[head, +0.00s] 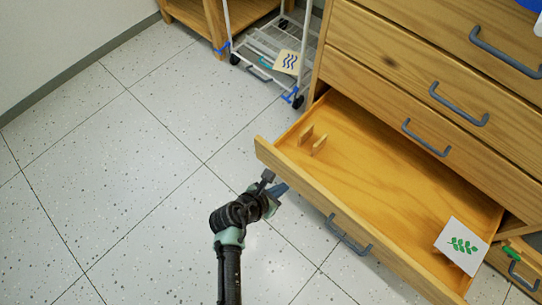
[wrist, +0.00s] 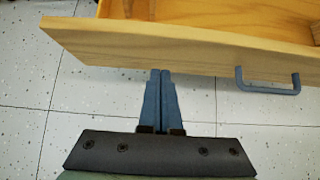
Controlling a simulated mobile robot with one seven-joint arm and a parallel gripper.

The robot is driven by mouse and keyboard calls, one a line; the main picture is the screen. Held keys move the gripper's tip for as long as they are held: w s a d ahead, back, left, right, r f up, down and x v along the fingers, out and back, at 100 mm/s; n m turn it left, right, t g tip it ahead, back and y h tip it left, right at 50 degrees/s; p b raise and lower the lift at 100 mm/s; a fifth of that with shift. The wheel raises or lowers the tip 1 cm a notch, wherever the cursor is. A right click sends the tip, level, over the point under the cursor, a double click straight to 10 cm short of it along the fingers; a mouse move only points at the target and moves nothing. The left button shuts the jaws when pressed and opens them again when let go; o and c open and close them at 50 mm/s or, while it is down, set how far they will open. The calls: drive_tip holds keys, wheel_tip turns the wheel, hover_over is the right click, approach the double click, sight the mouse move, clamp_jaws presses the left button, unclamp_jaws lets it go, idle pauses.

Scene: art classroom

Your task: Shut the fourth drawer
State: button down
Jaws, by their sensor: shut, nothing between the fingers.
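A wooden drawer (head: 375,165) stands pulled far out of the chest in the head view. Its front panel also shows in the wrist view (wrist: 185,46), with a grey-blue handle (wrist: 268,82) at the right. Inside lie small wooden pieces (head: 313,139) and a white card with a green leaf print (head: 462,246). My gripper (head: 276,186) is in front of the drawer's left half, left of its handle (head: 348,234). In the wrist view my gripper (wrist: 160,72) has its fingers together and empty, tips close to the front panel's lower edge. I cannot tell whether they touch it.
The chest's closed drawers (head: 420,110) with grey handles rise above the open one. Another drawer front (head: 520,268) shows at the lower right. A white wire cart (head: 270,45) stands at the back, beside a wooden unit (head: 195,14). The tiled floor (head: 110,170) at left is clear.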

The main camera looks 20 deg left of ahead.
sight(296, 176)
drive_tip(key=shift+w+d+r+b, duration=0.1)
drive_tip(key=shift+w+d+b, duration=0.2)
drive_tip(key=shift+w, duration=0.55)
drive_tip(key=shift+w+d+r+b, duration=0.1)
drive_tip(key=shift+w+d+b, duration=0.15)
drive_tip(key=shift+w, duration=0.6)
